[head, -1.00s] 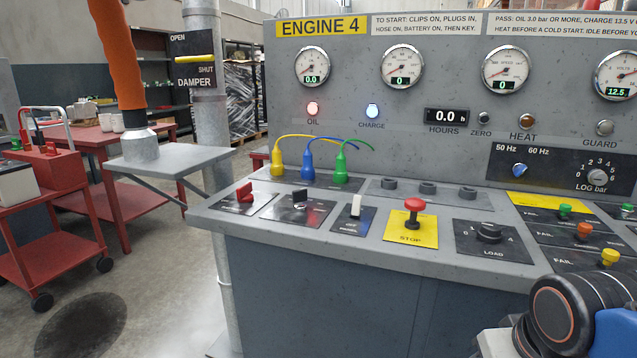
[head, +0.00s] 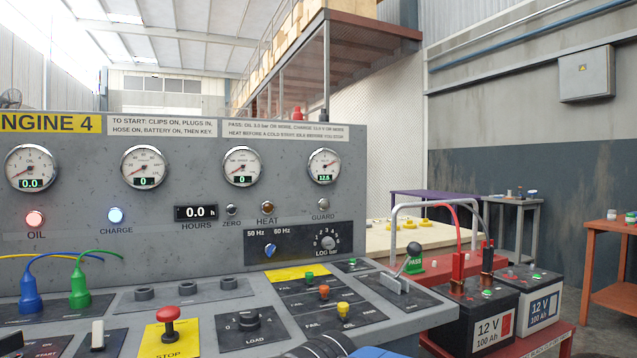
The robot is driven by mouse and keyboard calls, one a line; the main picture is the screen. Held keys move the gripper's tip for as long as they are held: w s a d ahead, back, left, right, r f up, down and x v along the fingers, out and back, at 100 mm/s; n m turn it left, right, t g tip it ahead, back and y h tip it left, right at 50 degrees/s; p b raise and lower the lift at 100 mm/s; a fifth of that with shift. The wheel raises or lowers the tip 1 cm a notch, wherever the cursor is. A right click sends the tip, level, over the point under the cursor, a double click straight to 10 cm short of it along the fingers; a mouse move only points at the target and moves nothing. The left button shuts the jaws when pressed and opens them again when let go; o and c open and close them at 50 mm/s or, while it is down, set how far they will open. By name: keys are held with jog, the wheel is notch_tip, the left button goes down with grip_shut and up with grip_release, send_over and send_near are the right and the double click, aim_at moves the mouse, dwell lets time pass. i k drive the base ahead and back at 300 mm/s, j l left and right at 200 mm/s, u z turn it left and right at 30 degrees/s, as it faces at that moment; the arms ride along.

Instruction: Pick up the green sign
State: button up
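A small green piece marked PASS (head: 413,262) shows in the head view, just below a black ball knob on a lever at the right end of the engine console. I cannot tell whether this piece is a separate sign or part of the lever. No larger green sign is in view. My gripper is not in view; only dark and blue parts of my arm show at the bottom edge, in front of the console.
The grey console (head: 130,282) fills the left and centre, with a red stop button (head: 168,316) and several small knobs. Two 12 V batteries (head: 488,310) stand on a red trolley at right. A purple table (head: 450,197) and an orange-red table (head: 612,257) stand behind.

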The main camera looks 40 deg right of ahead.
aim_at(414, 267)
jog(key=l+z, duration=0.1)
jog(key=z, duration=0.3)
jog(key=i+l+z, duration=0.1)
jog(key=z, duration=0.3)
jog(key=i+l+z, duration=0.1)
jog(key=z, duration=0.7)
jog(key=u, duration=0.4)
jog(key=k+j+u, duration=0.1)
jog(key=u, duration=0.3)
jog(key=k+u, duration=0.1)
jog(key=u, duration=0.3)
jog(key=j+u, duration=0.15)
jog(key=u, duration=0.25)
jog(key=k+l+z, duration=0.15)
jog(key=l+z, duration=0.2)
jog(key=l, duration=0.7)
jog(key=l+z, duration=0.3)
jog(key=l, duration=0.7)
jog(key=i, duration=0.35)
